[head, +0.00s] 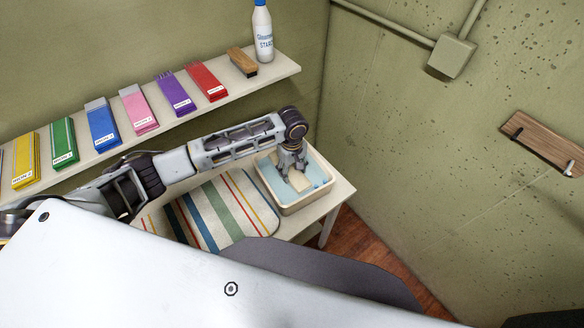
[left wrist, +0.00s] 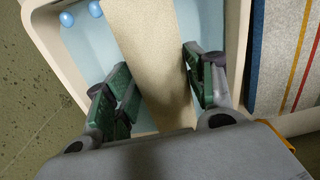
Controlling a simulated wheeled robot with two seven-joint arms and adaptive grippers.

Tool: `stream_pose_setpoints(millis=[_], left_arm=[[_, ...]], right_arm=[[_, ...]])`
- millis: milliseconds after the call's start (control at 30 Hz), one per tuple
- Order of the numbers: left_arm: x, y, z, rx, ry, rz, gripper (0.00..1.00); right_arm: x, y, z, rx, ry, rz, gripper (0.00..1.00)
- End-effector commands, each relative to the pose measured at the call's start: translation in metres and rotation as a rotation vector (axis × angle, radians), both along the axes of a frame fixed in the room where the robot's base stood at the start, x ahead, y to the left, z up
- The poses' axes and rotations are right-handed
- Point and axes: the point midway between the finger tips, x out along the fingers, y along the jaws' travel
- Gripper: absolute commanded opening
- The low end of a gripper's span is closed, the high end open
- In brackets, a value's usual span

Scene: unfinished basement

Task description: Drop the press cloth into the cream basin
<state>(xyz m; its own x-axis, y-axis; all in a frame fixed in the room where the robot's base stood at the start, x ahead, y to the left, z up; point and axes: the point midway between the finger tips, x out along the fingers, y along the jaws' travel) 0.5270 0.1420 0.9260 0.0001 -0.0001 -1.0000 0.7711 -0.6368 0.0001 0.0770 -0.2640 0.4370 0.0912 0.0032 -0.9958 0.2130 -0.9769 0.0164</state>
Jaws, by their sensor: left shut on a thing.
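The press cloth is a beige strip (head: 301,181) hanging below my left gripper (head: 290,168), within the basin's opening in the head view. In the left wrist view the cloth (left wrist: 155,45) runs between the fingers of my left gripper (left wrist: 163,88), which is shut on it. The cream basin (head: 293,209) stands at the right end of the table, pale blue inside. Its rim (left wrist: 48,42) also shows in the left wrist view. I cannot tell whether the cloth touches the basin's bottom. My right gripper is not in view.
A striped mat (head: 224,212) lies left of the basin on the white table (head: 338,192). Two small blue round things (left wrist: 67,19) show inside the basin. Above, a shelf (head: 130,137) holds colored packs, a brush (head: 242,62) and a starch bottle (head: 262,35).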

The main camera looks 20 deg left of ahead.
Motion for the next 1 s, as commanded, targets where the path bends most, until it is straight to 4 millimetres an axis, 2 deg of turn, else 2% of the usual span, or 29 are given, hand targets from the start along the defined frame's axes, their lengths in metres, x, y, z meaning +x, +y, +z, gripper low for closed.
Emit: stream_pose_setpoints(millis=[167,200,367,767,1000], left_arm=[[0.000,0.000,0.000,0.000,0.000,0.000,0.37],[0.000,0.000,0.000,0.000,0.000,0.000,0.59],[0.000,0.000,0.000,0.000,0.000,0.000,0.79],[0.000,0.000,0.001,0.000,0.000,0.000,0.80],[0.001,0.000,0.014,-0.001,-0.001,0.001,0.80]], right_arm=[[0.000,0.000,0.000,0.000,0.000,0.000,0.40],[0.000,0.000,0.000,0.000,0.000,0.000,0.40],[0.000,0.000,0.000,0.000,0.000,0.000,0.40],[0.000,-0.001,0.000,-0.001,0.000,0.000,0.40],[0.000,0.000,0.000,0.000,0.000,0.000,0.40]])
